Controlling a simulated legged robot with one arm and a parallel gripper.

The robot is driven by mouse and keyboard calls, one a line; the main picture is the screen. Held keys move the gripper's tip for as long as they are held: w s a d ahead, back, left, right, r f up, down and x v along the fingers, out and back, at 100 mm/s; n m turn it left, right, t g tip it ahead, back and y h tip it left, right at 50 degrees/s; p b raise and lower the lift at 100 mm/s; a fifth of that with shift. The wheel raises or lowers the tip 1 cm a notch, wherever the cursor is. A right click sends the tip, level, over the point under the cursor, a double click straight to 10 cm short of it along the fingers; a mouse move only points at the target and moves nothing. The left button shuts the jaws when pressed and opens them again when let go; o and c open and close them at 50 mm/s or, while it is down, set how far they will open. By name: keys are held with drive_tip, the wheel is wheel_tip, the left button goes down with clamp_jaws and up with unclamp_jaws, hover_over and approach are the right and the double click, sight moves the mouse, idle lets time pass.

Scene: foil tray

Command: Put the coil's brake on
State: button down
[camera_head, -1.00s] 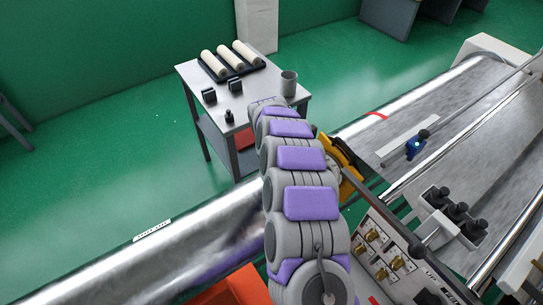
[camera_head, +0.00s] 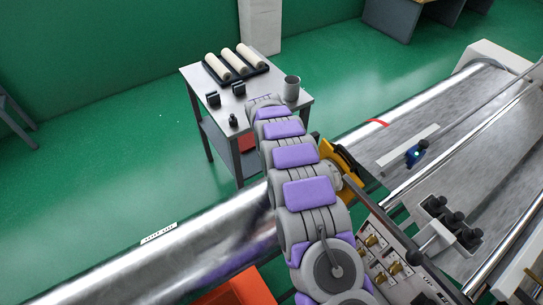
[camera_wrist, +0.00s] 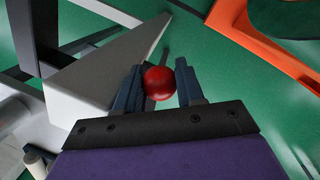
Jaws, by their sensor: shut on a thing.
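A red ball knob (camera_wrist: 158,84) sits between the dark blue fingers of my gripper (camera_wrist: 161,66) in the wrist view. The fingers are shut on it from both sides. A thin dark shaft shows just beyond the knob, but I cannot tell how it joins. In the head view my own arm hides the gripper and the knob. The large shiny foil coil (camera_head: 205,240) lies across the lower left in the head view. A yellow part (camera_head: 341,160) shows just right of my arm, beside the coil.
A grey table (camera_head: 252,100) with cream rolls (camera_head: 232,63), small dark blocks and a grey cup (camera_head: 292,87) stands behind the arm. A control panel (camera_head: 385,265) is at the lower right. An orange object (camera_head: 240,290) lies low. Green floor is open at left.

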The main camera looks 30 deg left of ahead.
drive_tip(key=c, duration=1)
unclamp_jaws()
drive_tip(key=shift+d+f, duration=0.1)
drive_tip(key=shift+d, duration=0.1)
drive_tip(key=shift+a, duration=0.1)
drive_tip(key=shift+r, duration=0.3)
wheel_tip(320, 180, up, 16)
drive_tip(key=s+a+p, duration=0.1)
drive_tip(key=s+p, duration=0.1)
drive_tip(key=shift+a+r, duration=0.15)
drive_tip(key=shift+a, duration=0.25)
drive_tip(key=shift+d, duration=0.1)
